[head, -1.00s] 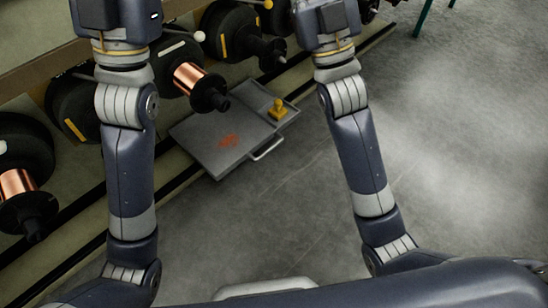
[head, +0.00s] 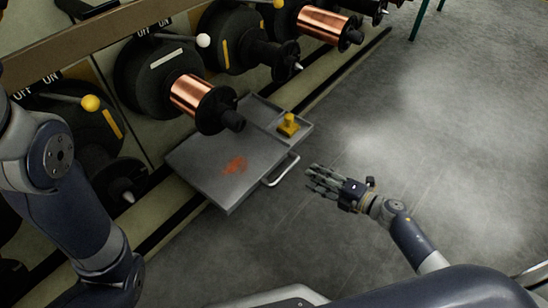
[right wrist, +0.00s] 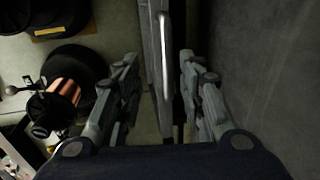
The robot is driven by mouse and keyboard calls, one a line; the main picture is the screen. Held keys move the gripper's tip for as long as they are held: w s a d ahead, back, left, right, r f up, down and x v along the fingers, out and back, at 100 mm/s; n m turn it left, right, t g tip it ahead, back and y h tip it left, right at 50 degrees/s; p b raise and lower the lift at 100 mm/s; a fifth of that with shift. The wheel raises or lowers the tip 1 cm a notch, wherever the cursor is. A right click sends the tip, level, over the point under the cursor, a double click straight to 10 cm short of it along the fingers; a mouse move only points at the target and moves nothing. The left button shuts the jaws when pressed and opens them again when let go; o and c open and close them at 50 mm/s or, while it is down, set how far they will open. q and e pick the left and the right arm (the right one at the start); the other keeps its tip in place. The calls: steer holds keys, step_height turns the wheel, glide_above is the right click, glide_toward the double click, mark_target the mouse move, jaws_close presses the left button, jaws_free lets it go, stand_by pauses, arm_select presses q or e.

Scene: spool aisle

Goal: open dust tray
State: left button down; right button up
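The dust tray (head: 205,172) is a flat grey metal tray low by the floor, under the spool rack. An orange-red patch (head: 235,166) marks its top. A bar handle (head: 283,171) runs along its front edge. My right gripper (head: 312,180) is to the right of the handle, pointing at it, apart from it in the head view. In the right wrist view the two fingers (right wrist: 158,60) are spread open, with the handle (right wrist: 164,60) lined up between them, farther off. Nothing is held. My left arm shows at the left; its gripper is out of view.
A copper spool (head: 190,95) on a black hub overhangs the tray's back. Other spools and levers line the rack. Grey floor (head: 430,130) to the right is clear.

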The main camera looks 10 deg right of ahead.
mark_target(290, 168)
steer(key=b+x, duration=0.1)
steer(key=x, duration=0.2)
steer(key=b+x, duration=0.2)
steer(key=x, duration=0.2)
steer(key=f+b+x, duration=0.1)
steer(key=b+x, duration=0.1)
steer(key=x, duration=0.1)
steer(key=shift+w+f, duration=0.1)
steer(key=shift+w, duration=0.05)
jaws_close()
